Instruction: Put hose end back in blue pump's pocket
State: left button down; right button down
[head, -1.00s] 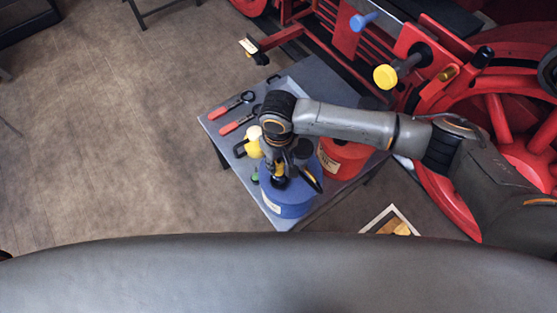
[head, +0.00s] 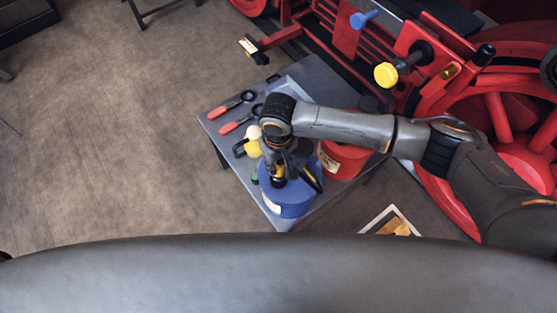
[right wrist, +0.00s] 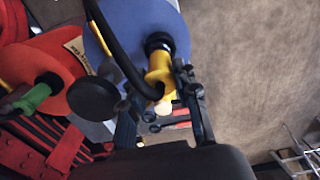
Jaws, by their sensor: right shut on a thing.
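The blue pump (head: 289,203) stands on the near corner of the grey table. It also shows at the top of the right wrist view (right wrist: 185,22). My right gripper (head: 279,179) is over the pump, pointing down, and is shut on the yellow hose end (right wrist: 159,68). A black hose (right wrist: 118,58) curves to it. A black ring (right wrist: 158,42) lies at the hose end's far side, against the blue pump top. I cannot tell whether the hose end sits in the pocket or just above it. My left gripper is not in view.
A red pump (head: 342,160) with a green hose end (right wrist: 37,97) stands beside the blue one. A yellow can (head: 253,147) and red-handled tools (head: 231,107) lie farther left on the table (head: 304,76). The red locomotive (head: 455,100) is at the right.

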jog(key=shift+f+b, duration=0.4)
jog(key=shift+f, duration=0.95)
jog(key=shift+f, duration=0.1)
jog(key=c, duration=0.9)
grip_release()
notch_tip(320, 180, up, 12)
jog(key=shift+s+a, duration=0.1)
